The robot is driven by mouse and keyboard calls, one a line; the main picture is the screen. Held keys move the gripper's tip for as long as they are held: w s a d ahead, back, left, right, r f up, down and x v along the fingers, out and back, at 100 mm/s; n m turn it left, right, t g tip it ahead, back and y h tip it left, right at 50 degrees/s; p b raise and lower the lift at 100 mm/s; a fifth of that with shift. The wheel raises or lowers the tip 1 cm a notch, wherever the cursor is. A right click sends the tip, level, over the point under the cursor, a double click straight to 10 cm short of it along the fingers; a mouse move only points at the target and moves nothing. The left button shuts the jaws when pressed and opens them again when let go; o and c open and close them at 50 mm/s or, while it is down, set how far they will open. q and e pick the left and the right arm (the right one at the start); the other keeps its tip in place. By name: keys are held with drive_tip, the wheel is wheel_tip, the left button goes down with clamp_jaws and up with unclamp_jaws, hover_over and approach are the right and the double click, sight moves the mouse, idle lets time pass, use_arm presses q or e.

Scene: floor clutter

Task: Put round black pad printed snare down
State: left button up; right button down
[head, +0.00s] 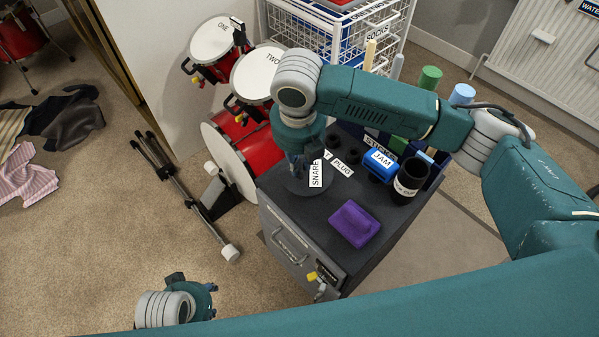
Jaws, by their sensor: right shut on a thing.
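The round black pad (322,190) with a white label reading SNARE is at the back left of the dark grey cabinet top (299,221). My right gripper (301,174) reaches down from above and is shut on the pad, hiding part of it. I cannot tell whether the pad touches the cabinet top or is held just above it. My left gripper (208,300) is low at the bottom left over the carpet, away from the cabinet. Its fingers are too small and turned to tell open from shut.
A purple cloth (355,223), a blue JAM item (381,165) and a black labelled cup (410,180) stand on the cabinet. A PLUG label (342,167) lies near the pad. A red drum kit (243,147) is behind left; a white wire basket (309,32) is at the back.

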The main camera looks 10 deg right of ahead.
sight(300, 171)
wheel_tip(300, 171, down, 4)
drive_tip(key=shift+r+b, duration=0.25)
drive_tip(key=shift+b, duration=0.15)
drive_tip(key=shift+f, duration=0.15)
use_arm(q)
wheel_tip(300, 171, up, 3)
drive_tip(key=shift+r, duration=0.2)
drive_tip(key=shift+f, duration=0.1)
use_arm(e)
drive_tip(key=c, duration=1.7)
unclamp_jaws()
drive_tip(key=shift+f, duration=0.15)
use_arm(q)
drive_tip(key=shift+f, duration=0.15)
use_arm(e)
drive_tip(key=shift+o, duration=0.2)
drive_tip(key=shift+r, duration=0.55)
use_arm(q)
wheel_tip(300, 171, down, 9)
drive_tip(key=s+p, duration=0.1)
drive_tip(key=p, duration=0.2)
drive_tip(key=shift+s+f, duration=0.15)
drive_tip(key=shift+f, duration=0.05)
use_arm(e)
drive_tip(key=r, duration=0.3)
drive_tip(key=s+r, duration=0.1)
drive_tip(key=r, duration=0.7)
drive_tip(key=shift+s+a, duration=0.2)
drive_tip(key=shift+s, duration=0.2)
